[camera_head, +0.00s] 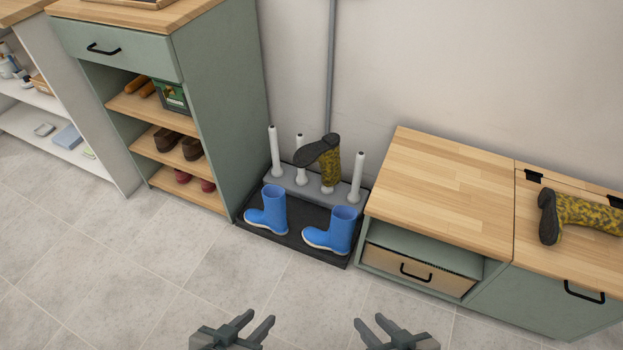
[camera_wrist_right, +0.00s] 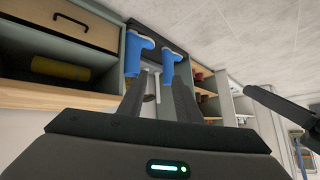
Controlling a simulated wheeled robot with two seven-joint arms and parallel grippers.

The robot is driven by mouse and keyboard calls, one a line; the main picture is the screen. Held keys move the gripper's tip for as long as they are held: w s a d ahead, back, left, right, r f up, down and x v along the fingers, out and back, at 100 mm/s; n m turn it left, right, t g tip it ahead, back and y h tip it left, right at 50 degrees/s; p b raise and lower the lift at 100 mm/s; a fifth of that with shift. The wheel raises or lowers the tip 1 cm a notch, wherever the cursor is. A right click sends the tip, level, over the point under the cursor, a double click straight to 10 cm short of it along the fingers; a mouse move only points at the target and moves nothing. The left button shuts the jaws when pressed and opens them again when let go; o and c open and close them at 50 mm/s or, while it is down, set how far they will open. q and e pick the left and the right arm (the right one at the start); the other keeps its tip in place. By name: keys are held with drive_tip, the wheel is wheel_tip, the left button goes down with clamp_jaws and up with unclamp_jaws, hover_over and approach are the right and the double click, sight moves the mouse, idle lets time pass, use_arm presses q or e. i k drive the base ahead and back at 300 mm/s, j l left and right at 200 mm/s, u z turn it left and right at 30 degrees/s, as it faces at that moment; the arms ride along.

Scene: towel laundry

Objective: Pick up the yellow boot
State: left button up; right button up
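One yellow boot with dark mottling (camera_head: 330,168) hangs upside down on a white peg of the boot rack, its dark sole facing up and left. A second yellow mottled boot (camera_head: 580,214) lies on its side on the wooden bench top at the right, its sole toward the left. My left gripper (camera_head: 261,322) and my right gripper (camera_head: 369,322) are both open and empty at the bottom of the head view, well apart from both boots. The right gripper's spread fingers also show in the right wrist view (camera_wrist_right: 157,100).
Two blue boots (camera_head: 268,211) (camera_head: 333,231) stand on the black tray (camera_head: 290,250) before the grey rack (camera_head: 290,179). A green shelf unit (camera_head: 220,100) stands left, the wooden-topped bench (camera_head: 440,190) right. The tiled floor in front is clear.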

sight(558, 209)
drive_tip(key=z, duration=1.75)
